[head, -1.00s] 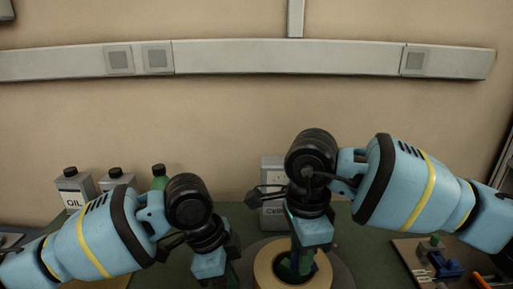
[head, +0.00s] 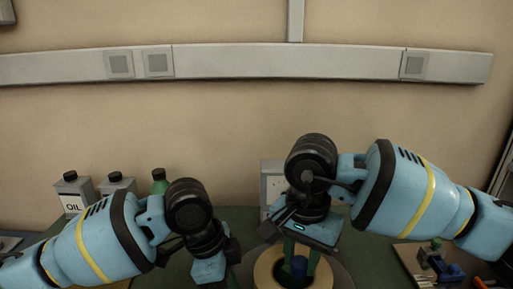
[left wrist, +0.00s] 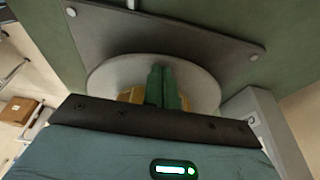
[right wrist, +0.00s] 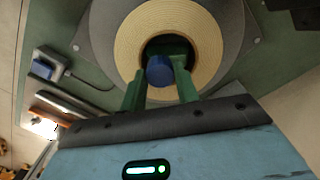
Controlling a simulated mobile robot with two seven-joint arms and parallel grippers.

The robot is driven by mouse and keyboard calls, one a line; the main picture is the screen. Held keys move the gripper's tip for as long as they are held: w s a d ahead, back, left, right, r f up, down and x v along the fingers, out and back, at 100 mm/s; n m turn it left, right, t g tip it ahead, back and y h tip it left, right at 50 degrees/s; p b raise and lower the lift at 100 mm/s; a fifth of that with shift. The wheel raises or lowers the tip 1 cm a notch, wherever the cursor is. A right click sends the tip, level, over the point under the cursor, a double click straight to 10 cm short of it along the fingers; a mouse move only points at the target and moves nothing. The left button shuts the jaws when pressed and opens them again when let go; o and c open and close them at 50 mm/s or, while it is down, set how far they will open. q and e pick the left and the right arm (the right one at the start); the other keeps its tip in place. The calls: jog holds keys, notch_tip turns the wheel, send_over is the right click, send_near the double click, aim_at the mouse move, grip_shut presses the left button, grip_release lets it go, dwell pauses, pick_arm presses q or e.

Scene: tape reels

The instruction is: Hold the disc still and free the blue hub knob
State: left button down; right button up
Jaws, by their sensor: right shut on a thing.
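The blue hub knob (right wrist: 160,71) stands in the dark centre of a tan tape ring (right wrist: 128,45) on a grey disc; it also shows in the head view (head: 299,266). My right gripper (right wrist: 163,62) reaches into the ring from above, with its green fingers shut on opposite sides of the knob. My left gripper (left wrist: 161,70) has its green fingers close together, with nothing visible between them. They lie over a pale round disc (left wrist: 204,88) with tan material behind them. Their tips and any contact are unclear. In the head view the left fingers are out of frame.
An oil can (head: 73,192), another can (head: 116,183) and a green bottle (head: 159,182) stand at the back left. A grey box (head: 271,180) stands behind the reel. A board with small blue and orange parts (head: 412,258) lies at the right.

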pick_arm(q)
jog(key=shift+s+f, duration=0.1)
jog(key=shift+f, duration=0.35)
pick_arm(e)
jog(key=shift+s+a+f, duration=0.1)
jog(key=shift+s+f, duration=0.1)
jog(key=n, duration=0.6)
pick_arm(q)
jog(key=shift+s, duration=0.1)
pick_arm(e)
jog(key=n, duration=1.1)
jog(key=shift+r, duration=0.1)
pick_arm(q)
jog(key=shift+d, duration=0.1)
pick_arm(e)
jog(key=shift+n, duration=0.4)
jog(key=o, duration=0.6)
jog(key=shift+o, duration=0.2)
jog(key=shift+w, duration=0.1)
jog(key=shift+r, duration=0.15)
